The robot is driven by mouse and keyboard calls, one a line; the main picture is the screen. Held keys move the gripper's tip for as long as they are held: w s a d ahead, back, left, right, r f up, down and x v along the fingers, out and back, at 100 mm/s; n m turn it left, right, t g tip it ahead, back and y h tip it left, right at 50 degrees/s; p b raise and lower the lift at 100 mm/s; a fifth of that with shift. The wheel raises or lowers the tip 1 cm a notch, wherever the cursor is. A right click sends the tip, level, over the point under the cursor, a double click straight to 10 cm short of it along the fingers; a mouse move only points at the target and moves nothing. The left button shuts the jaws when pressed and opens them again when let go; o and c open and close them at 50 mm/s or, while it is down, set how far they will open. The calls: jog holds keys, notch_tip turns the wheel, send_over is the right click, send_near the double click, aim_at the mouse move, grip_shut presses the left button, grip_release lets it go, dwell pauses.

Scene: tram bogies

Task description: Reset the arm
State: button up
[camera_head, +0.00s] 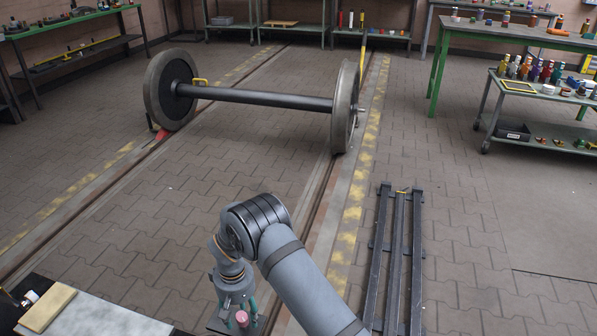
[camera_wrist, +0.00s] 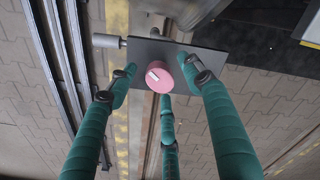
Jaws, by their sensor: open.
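My arm reaches down at the lower middle of the head view, with my gripper (camera_head: 237,304) pointing at the floor. In the wrist view my gripper (camera_wrist: 160,80) has its teal fingers spread apart. A pink round piece with a small white mark (camera_wrist: 163,73) shows between the fingers, and nothing is visibly clamped. It also shows in the head view (camera_head: 242,318). A dark flat plate (camera_wrist: 205,61) lies behind the pink piece. I cannot tell what the plate rests on or whether a finger touches the pink piece.
A wheelset (camera_head: 258,97) stands on the floor rails ahead. A dark metal frame (camera_head: 397,255) lies right of my arm. A cart with bottles (camera_head: 525,127) and a green table (camera_head: 510,33) stand right. A light tabletop (camera_head: 95,312) is lower left. Open paving lies between.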

jog(key=m, duration=0.6)
jog(key=shift+m, duration=0.4)
jog(key=m, duration=0.6)
jog(key=shift+m, duration=0.4)
